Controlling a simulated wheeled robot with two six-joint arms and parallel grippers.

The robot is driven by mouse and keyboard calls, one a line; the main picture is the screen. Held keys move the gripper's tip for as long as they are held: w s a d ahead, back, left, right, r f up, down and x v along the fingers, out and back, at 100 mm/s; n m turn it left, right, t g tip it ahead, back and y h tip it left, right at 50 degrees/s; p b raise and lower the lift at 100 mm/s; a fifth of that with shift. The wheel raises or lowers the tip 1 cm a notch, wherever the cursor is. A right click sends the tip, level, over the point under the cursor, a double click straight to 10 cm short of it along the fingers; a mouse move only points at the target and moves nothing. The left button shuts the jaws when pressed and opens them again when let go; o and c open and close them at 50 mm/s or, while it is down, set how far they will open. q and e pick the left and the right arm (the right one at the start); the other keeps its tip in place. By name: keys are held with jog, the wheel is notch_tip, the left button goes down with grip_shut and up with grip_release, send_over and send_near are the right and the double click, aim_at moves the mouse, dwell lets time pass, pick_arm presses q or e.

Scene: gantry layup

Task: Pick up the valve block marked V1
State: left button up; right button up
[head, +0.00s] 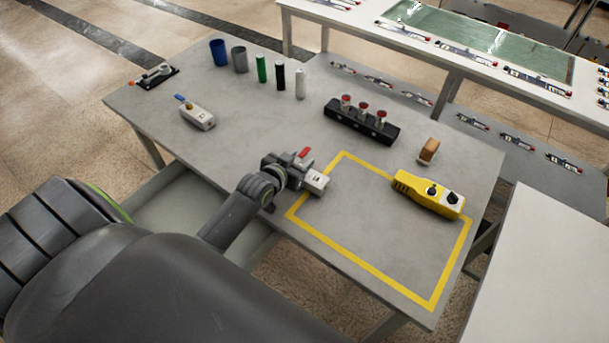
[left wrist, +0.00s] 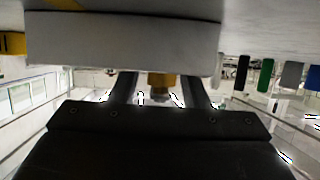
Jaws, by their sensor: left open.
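A pale valve block (head: 316,181) with a dark mark on top and a red lever (head: 304,153) sits at the table's near edge, by the yellow outline's left corner. The mark is too small to read surely. My left gripper (head: 291,173) is open right at this block and hides part of it. In the left wrist view the pale block (left wrist: 120,45) fills the top, and a brass fitting (left wrist: 160,82) shows between the open fingers (left wrist: 160,95). I cannot tell whether they touch it. Another pale block (head: 199,118) with a blue lever lies farther left. My right gripper is not in view.
A yellow device (head: 428,194) with black knobs lies across the yellow outline's (head: 350,265) right side. A black rack (head: 361,122) with red-topped parts, a brown block (head: 428,150), cups (head: 218,52) and cylinders (head: 262,68) stand farther back. The outlined area is mostly bare.

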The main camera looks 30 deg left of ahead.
pick_arm(q)
jog(key=shift+c, duration=0.3)
grip_shut()
jog(key=shift+r, duration=0.1)
